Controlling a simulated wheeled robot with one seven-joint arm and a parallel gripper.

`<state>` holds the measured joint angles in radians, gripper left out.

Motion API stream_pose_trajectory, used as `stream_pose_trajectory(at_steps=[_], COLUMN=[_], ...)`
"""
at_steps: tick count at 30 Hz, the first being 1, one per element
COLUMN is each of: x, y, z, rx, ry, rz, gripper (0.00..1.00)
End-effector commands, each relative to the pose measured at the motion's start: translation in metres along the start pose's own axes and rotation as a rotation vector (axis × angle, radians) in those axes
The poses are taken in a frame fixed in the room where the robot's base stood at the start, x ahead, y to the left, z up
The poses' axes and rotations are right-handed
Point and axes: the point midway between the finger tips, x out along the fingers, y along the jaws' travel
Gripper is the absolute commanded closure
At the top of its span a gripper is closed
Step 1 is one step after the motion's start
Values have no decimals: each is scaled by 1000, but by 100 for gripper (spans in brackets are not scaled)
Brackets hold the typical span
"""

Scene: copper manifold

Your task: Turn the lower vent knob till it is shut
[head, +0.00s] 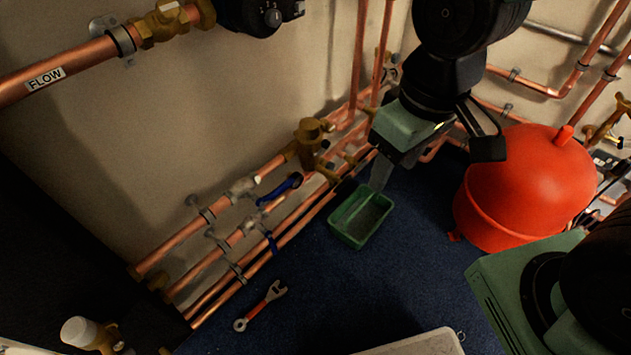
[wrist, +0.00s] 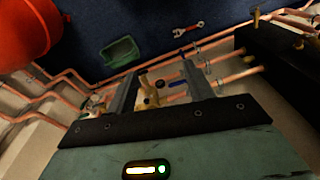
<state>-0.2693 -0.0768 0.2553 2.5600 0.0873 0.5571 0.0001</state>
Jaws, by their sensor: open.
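My gripper (head: 382,176) hangs from the upper right in the head view, right of the brass fitting (head: 312,132) on the wall pipes. In the wrist view, my gripper (wrist: 160,72) has its two fingers wide apart with nothing held. Beyond and between them is a brass body (wrist: 147,88) with two small dark round knobs (wrist: 160,85). I cannot tell which is the lower vent knob, or how far it is turned. The gripper appears apart from the brass fitting. A blue lever (head: 280,189) sits on the pipe below it.
A green tray (head: 338,232) lies on the blue floor beneath the gripper. A red tank (head: 528,185) stands to the right. A red-handled wrench (head: 262,306) lies on the floor near the copper pipes (head: 215,258). Open floor (head: 415,240) lies between tray and tank.

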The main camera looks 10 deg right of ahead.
Motion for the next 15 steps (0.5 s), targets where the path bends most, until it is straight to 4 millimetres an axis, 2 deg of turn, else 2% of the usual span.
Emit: stream_pose_trajectory(at_steps=[1, 15], x=[34, 187], y=[9, 89], z=[1, -5], rx=[24, 198], ry=[6, 100], rz=[3, 54], gripper=[48, 48])
